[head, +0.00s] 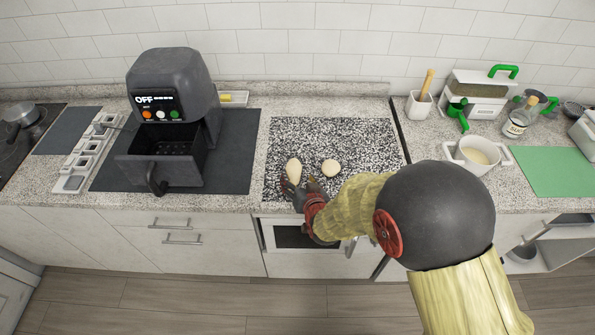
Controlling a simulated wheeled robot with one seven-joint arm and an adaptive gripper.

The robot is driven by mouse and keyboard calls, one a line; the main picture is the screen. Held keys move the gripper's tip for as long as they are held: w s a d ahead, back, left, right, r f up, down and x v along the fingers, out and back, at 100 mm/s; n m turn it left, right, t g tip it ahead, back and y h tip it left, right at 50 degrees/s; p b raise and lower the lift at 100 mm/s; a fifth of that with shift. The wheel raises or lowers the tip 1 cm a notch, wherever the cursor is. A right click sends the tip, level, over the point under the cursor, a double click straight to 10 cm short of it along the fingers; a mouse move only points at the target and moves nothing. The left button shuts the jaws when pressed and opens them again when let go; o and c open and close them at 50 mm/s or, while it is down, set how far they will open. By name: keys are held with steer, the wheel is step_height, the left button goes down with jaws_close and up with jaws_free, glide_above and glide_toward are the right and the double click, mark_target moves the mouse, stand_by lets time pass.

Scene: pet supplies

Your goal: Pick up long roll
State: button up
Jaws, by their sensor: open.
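The long roll (293,170) is a pale, elongated piece of bread or dough on the speckled black-and-white mat (350,138). It points away from the counter's front edge. A rounder pale roll (330,168) lies to its right, apart from it. My gripper (300,188) is open at the near end of the long roll, close to the mat's front edge. The fingers partly overlap the roll's near end in the picture. I cannot tell whether they touch it.
A dark air fryer (170,90) with its drawer (160,165) pulled out stands on a dark mat to the left. A white pot (475,155), a green mat (550,172) and a bottle (519,120) are to the right. The speckled mat's back is clear.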

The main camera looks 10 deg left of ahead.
mark_target(296, 174)
steer(key=shift+b+x, duration=0.45)
steer(key=shift+x, duration=2.2)
steer(key=shift+a, duration=0.1)
steer(key=c, duration=0.3)
steer(key=c, duration=0.9)
